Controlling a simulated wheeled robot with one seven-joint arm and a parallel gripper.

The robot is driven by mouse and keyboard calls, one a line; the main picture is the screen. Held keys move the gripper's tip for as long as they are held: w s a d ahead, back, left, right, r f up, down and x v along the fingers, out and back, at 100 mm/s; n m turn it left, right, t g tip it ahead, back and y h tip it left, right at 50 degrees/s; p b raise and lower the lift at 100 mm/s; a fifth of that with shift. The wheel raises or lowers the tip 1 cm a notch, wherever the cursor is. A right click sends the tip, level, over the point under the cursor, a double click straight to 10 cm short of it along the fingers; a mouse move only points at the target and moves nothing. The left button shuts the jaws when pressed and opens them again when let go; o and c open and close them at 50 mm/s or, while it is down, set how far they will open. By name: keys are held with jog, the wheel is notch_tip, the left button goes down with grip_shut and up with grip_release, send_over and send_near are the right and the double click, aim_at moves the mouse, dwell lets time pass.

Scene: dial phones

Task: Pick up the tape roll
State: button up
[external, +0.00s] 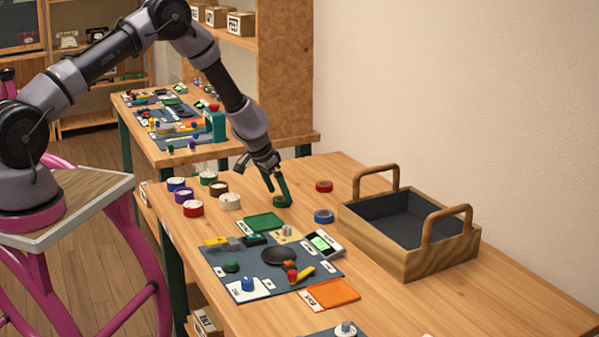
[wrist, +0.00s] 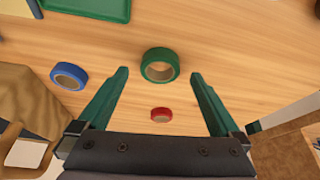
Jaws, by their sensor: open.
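A green tape roll (external: 281,202) lies flat on the wooden table under my gripper (external: 279,194). In the wrist view the green roll (wrist: 160,51) sits between and slightly beyond the tips of my gripper (wrist: 160,75), with a gap on each side. My green fingers are open and hold nothing. A blue tape roll (external: 324,216) and a red tape roll (external: 324,186) lie to the right of the green one. In the wrist view the blue roll (wrist: 68,76) is left of the fingers and the red roll (wrist: 161,115) lies between them.
A wooden crate (external: 430,262) with two handles is at the right. A green tray (external: 264,222) and a grey mat (external: 225,268) with small parts lie nearer the camera.

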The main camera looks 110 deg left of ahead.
jog(key=shift+x, duration=1.05)
jog(key=shift+c, duration=0.3)
jog(key=c, duration=1.4)
